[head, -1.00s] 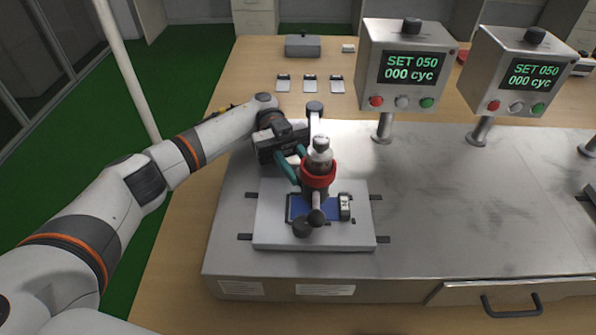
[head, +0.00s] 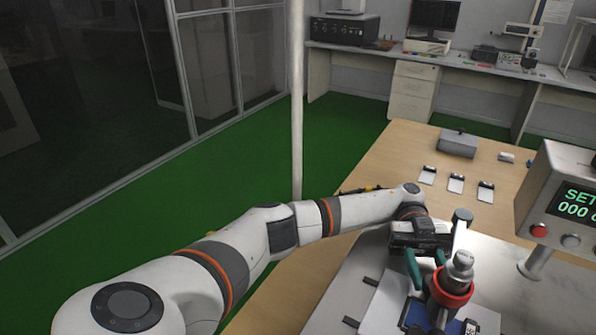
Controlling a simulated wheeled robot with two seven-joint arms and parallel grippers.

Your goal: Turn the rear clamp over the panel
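The test fixture is at the bottom right of the head view, on a light plate (head: 380,303) that is cut off by the frame. A dark-topped knob on a pale post (head: 462,215), apparently the rear clamp, stands at its back. In front of it is a silver-topped plunger with a red collar (head: 453,282). Part of the blue panel (head: 415,315) shows below. My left gripper (head: 428,272) has its two teal fingers apart, just left of the plunger and knob. Contact with the clamp cannot be told. My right gripper is not in view.
A display box with buttons (head: 565,205) stands at the right edge. Several small cards (head: 456,183) and a grey box (head: 458,143) lie on the wooden bench. A white pole (head: 297,100) rises behind my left arm. Green floor is open at left.

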